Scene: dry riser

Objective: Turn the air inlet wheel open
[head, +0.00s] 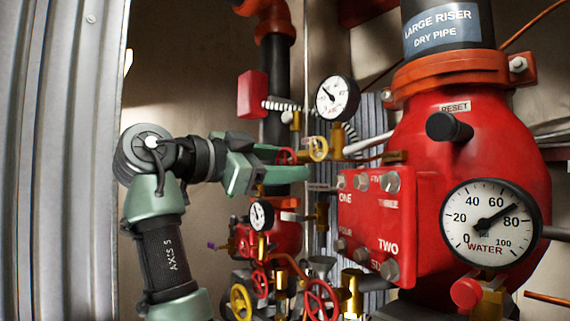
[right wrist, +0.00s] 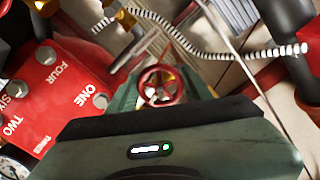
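A small red handwheel (right wrist: 160,86) shows face-on in the right wrist view, between the two green fingers of my right gripper (right wrist: 163,92). In the head view the same red wheel (head: 287,156) is partly hidden by the fingers of the right gripper (head: 284,162), which reaches in from the left. The fingers are apart, one on each side of the wheel; I cannot tell whether they touch it. No label marks the wheel as the air inlet. My left gripper is not in view.
The red valve body (head: 440,150) with a water gauge (head: 490,223) fills the right. Lower wheels, yellow (head: 241,301) and red (head: 320,299), stand below. A corrugated metal wall (head: 65,160) is left.

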